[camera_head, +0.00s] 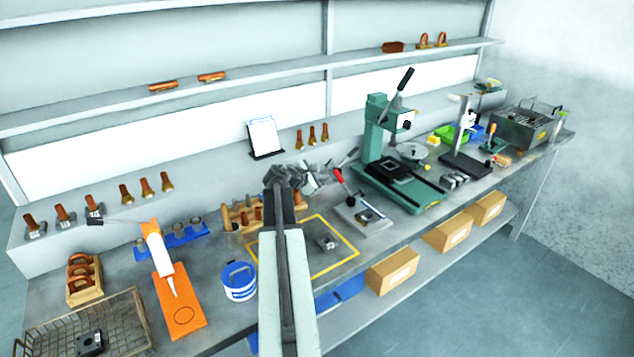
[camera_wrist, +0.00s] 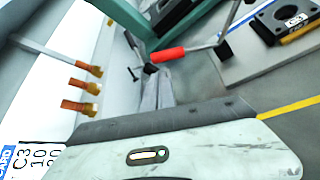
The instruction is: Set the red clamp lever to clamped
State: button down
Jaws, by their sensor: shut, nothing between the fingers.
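The red clamp lever (camera_head: 339,176) stands on a small grey plate (camera_head: 365,220) right of my gripper in the head view. In the wrist view the red handle (camera_wrist: 169,54) lies roughly level, and its metal arm runs right to the clamp on the plate (camera_wrist: 250,62). A black block (camera_wrist: 286,18) marked C3 sits on that plate. My gripper (camera_head: 322,175) is shut and empty, just left of the handle. In the wrist view the fingertips (camera_wrist: 150,70) are just below the handle's left end; I cannot tell whether they touch it.
A green press (camera_head: 385,150) stands close behind and right of the clamp. A yellow-outlined area (camera_head: 330,262) with a dark block lies in front. A wooden holder (camera_head: 240,215), a blue-and-white tub (camera_head: 239,282) and an orange board (camera_head: 178,305) stand to the left.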

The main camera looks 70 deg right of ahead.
jog(key=b+x, duration=0.1)
jog(key=x, duration=0.3)
jog(key=shift+s+d+f, duration=0.1)
jog(key=shift+d+f, duration=0.1)
jog(key=shift+d, duration=0.15)
